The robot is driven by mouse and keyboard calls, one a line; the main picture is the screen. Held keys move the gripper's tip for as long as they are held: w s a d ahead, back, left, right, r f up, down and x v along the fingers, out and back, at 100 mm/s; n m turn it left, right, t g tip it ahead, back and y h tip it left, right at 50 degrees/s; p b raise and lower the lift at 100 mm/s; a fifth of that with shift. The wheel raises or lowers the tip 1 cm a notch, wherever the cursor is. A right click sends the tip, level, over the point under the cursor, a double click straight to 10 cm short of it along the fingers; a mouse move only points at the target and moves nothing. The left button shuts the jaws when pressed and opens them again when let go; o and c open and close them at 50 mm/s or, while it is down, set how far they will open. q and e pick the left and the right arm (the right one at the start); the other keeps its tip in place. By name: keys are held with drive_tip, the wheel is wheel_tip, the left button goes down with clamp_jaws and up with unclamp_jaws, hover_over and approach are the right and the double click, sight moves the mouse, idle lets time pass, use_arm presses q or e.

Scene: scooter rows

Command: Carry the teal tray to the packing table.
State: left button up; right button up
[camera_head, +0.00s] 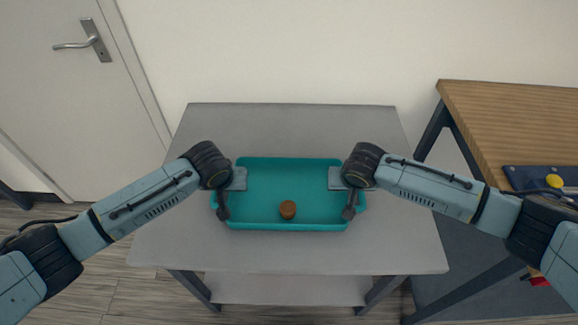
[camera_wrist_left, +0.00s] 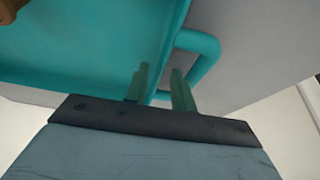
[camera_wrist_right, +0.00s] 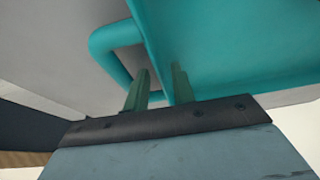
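The teal tray (camera_head: 262,225) lies level on the grey table, with a round brown object (camera_head: 288,210) inside it. My left gripper (camera_head: 226,208) is low at the tray's left end. In the left wrist view its two fingers (camera_wrist_left: 161,88) stand apart, one on each side of the tray's end wall, the outer one by the loop handle (camera_wrist_left: 207,46). My right gripper (camera_head: 350,208) is at the right end in the same way. In the right wrist view its fingers (camera_wrist_right: 159,88) stand apart around the wall beside the other handle (camera_wrist_right: 108,40). The fingertips are partly hidden.
The grey table (camera_head: 290,255) has bare top around the tray. A wooden-topped table (camera_head: 510,115) with dark legs stands at the right, with a dark blue item (camera_head: 530,178) and a yellow knob (camera_head: 554,181) on it. A white door (camera_head: 60,90) is at the left.

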drive_tip(key=shift+r, duration=0.1)
use_arm(q)
drive_tip(key=v, duration=1.1)
drive_tip(key=shift+r, duration=0.2)
use_arm(e)
drive_tip(key=v, duration=1.2)
use_arm(q)
drive_tip(key=shift+s, duration=0.2)
use_arm(e)
drive_tip(key=shift+s, duration=0.1)
